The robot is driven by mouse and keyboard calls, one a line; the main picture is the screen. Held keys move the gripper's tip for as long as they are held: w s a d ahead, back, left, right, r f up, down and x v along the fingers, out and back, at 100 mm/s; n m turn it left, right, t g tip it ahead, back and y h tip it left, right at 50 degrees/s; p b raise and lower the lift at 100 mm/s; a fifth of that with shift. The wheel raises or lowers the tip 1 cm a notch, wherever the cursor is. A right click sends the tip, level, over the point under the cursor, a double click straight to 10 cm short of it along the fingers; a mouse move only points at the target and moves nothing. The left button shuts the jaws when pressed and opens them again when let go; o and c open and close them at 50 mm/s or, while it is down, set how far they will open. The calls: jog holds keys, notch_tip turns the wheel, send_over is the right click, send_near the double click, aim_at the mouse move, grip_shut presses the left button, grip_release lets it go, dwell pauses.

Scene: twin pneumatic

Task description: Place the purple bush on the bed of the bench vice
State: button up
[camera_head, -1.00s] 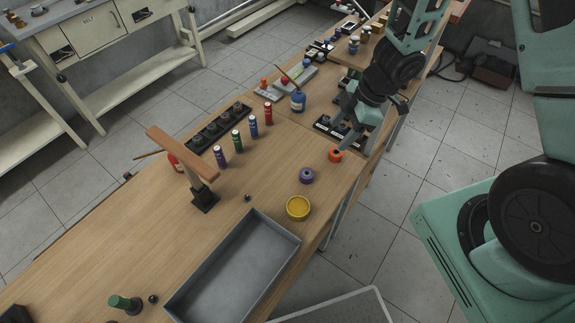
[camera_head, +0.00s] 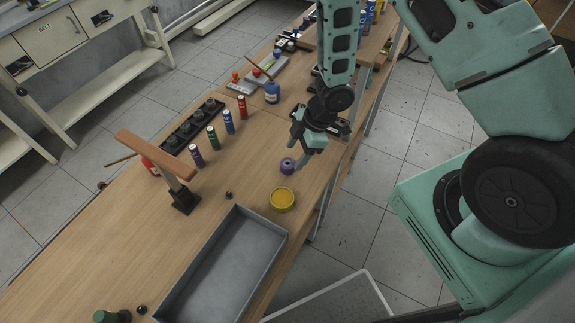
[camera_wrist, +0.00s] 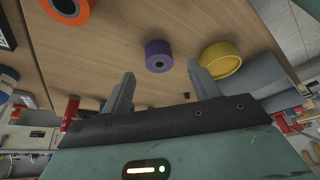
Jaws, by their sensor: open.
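The purple bush (camera_head: 288,166) stands on the wooden bench, close to the yellow round container. It also shows in the wrist view (camera_wrist: 158,57), between and beyond my two fingertips. My gripper (camera_head: 306,163) is above the bench beside the purple bush. In the wrist view its two fingers (camera_wrist: 160,80) are apart with nothing between them. The bush appears free of the fingers. I cannot make out a bench vice in these views.
The yellow container (camera_head: 283,198) and a grey tray (camera_head: 222,262) lie nearer on the bench. An orange ring (camera_wrist: 68,8) is beside the purple bush. A hammer (camera_head: 158,153) stands at left, with several small coloured cylinders (camera_head: 229,121) behind. Bare wood lies between.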

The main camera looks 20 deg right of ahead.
aim_at(290, 163)
jog(key=shift+p+x, duration=0.6)
jog(key=shift+x, duration=1.6)
jog(key=shift+w+a, duration=0.1)
jog(key=c, duration=1.3)
jog(key=shift+r, duration=0.15)
